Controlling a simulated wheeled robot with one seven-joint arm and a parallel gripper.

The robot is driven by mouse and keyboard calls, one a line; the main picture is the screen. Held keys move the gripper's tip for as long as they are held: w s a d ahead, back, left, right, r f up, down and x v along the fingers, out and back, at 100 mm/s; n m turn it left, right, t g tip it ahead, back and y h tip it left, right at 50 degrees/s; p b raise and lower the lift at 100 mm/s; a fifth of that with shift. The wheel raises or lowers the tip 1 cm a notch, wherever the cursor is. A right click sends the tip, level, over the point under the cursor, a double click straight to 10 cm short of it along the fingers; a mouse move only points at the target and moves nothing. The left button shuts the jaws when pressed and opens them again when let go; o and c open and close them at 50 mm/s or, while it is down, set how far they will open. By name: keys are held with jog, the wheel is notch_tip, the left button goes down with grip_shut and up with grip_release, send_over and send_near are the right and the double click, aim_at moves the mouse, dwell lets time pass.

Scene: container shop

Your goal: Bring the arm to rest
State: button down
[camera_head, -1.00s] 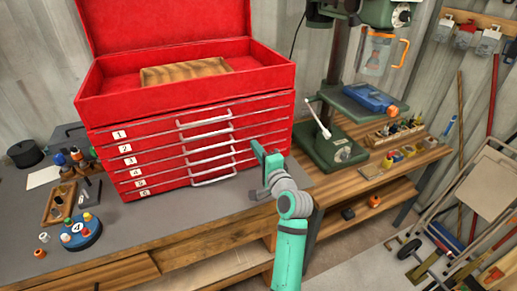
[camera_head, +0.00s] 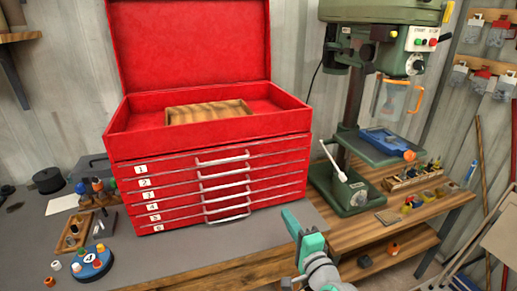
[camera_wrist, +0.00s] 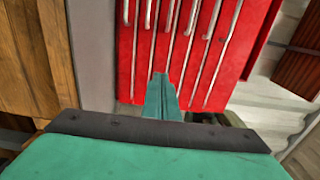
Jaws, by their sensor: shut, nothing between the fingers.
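My gripper (camera_head: 303,236) is at the lower right of the head view, in front of the bench and right of the red tool chest (camera_head: 140,140). In the wrist view my gripper (camera_wrist: 161,82) is shut, its teal fingers together and empty. Its fingertips point at the chest's drawer fronts (camera_wrist: 165,60). I cannot tell how far they are from them. The chest's lid is up, and a wooden tray (camera_head: 208,112) sits in its top. The numbered drawers look closed.
A green drill press (camera_head: 345,190) stands right of the chest, with a blue vise (camera_head: 382,139) on its table. A blue round holder (camera_head: 92,265) and a wooden tray (camera_head: 75,232) stand at the left on the grey bench top (camera_head: 200,250). The bench before the chest is clear.

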jog(key=s+a+f+n+g+h, duration=0.1)
jog(key=s+a+f+n+h, duration=0.2)
jog(key=s+f, duration=0.7)
jog(key=s+a+f+n+g+h, duration=0.15)
jog(key=s+a+f, duration=0.25)
jog(key=s+f, duration=0.7)
jog(key=s+a+n, duration=0.3)
jog(key=s+n, duration=0.2)
jog(key=s, duration=0.6)
jog(key=s+a+n, duration=0.4)
jog(key=s+n, duration=0.2)
jog(key=s, duration=0.6)
jog(key=shift+s+r, duration=0.15)
jog(key=shift+d+t, duration=0.1)
jog(key=shift+t, duration=0.15)
jog(key=c, duration=2.2)
grip_release()
jog(key=shift+w, duration=0.2)
